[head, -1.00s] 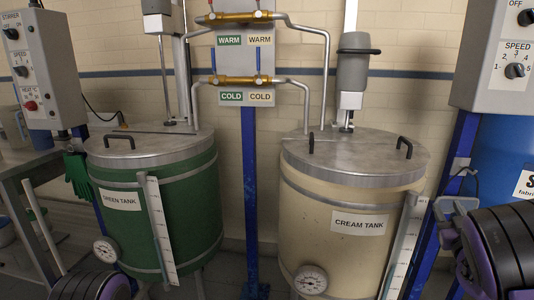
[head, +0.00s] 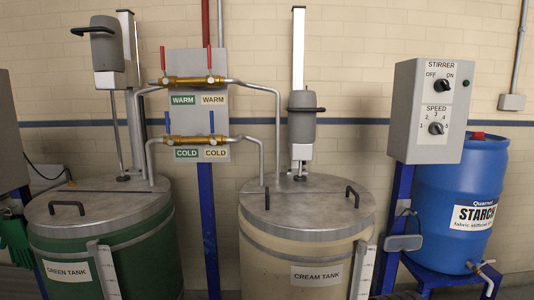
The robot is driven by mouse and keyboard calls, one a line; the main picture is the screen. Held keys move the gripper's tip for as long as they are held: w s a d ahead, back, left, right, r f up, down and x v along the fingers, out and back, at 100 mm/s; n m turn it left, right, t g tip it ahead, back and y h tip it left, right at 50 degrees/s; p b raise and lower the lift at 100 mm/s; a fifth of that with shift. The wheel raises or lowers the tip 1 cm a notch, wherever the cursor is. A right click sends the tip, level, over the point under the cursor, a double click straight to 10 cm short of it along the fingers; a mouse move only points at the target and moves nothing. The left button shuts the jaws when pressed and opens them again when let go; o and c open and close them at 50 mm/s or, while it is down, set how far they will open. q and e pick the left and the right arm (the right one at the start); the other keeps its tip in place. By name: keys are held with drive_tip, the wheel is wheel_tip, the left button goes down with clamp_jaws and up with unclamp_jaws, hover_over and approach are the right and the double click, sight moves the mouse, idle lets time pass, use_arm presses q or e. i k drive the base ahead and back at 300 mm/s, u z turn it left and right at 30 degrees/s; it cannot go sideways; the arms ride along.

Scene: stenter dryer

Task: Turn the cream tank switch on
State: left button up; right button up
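The cream tank (head: 290,262) stands at centre in the head view, its metal lid closed. A grey control box (head: 402,105) on a blue post stands right of it. Its upper black knob (head: 441,85) is the STIRRER switch, marked OFF on the left and ON on the right; which mark it points at is too small to tell. A lower SPEED knob (head: 436,128) has marks 1 to 5. Neither of my grippers is in view.
The green tank (head: 150,258) stands at left. Warm and cold valves (head: 195,80) with pipes are mounted between the tanks. A blue starch drum (head: 455,190) stands behind and right of the control box. The space in front of the box's face looks clear.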

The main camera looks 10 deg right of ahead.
sight(439, 85)
drive_tip(key=z, duration=1.9)
drive_tip(key=k, duration=0.65)
drive_tip(key=z, duration=0.7)
drive_tip(key=i, duration=1.5)
drive_tip(key=u, duration=0.65)
